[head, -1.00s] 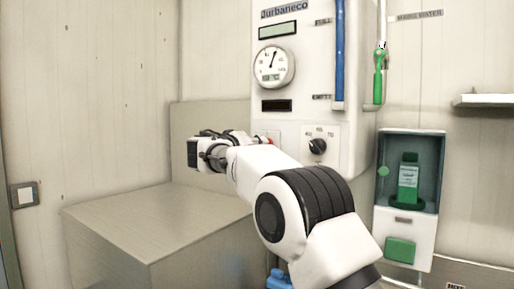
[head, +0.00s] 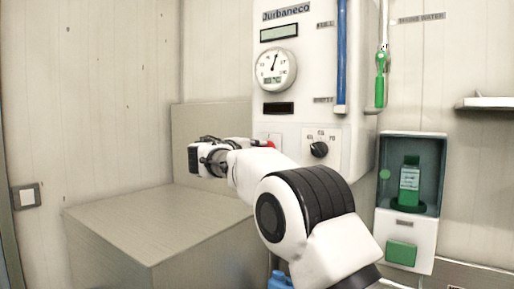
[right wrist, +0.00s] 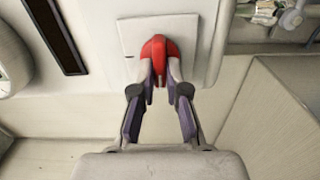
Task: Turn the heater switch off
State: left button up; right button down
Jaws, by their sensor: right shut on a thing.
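The red heater switch (right wrist: 154,47) sits on a pale square plate (right wrist: 130,33) on the white machine in the right wrist view. My right gripper (right wrist: 160,78) is shut on the switch, with its two fingertips against the switch's sides. In the head view a bit of the red switch (head: 268,144) shows just past my right wrist, which hides most of the plate. My left gripper is in neither view.
The white machine carries a round gauge (head: 275,69), a black dial (head: 319,149) right of the switch and a blue level tube (head: 341,55). A green-handled valve (head: 380,70) and a soap dispenser (head: 409,200) are farther right. A bare box-shaped counter (head: 150,225) stands at left.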

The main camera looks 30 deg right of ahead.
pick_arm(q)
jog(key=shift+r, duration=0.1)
pick_arm(e)
jog(key=shift+d+r, duration=0.15)
jog(key=shift+r, duration=0.15)
jog(key=c, duration=1.2)
grip_release()
jog(key=shift+d, duration=0.1)
jog(key=shift+s+d+f, duration=0.1)
jog(key=shift+d+f, duration=0.2)
jog(key=shift+d, duration=0.15)
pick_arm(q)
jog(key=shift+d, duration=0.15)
pick_arm(e)
jog(key=v, duration=1.2)
jog(key=shift+d, duration=0.1)
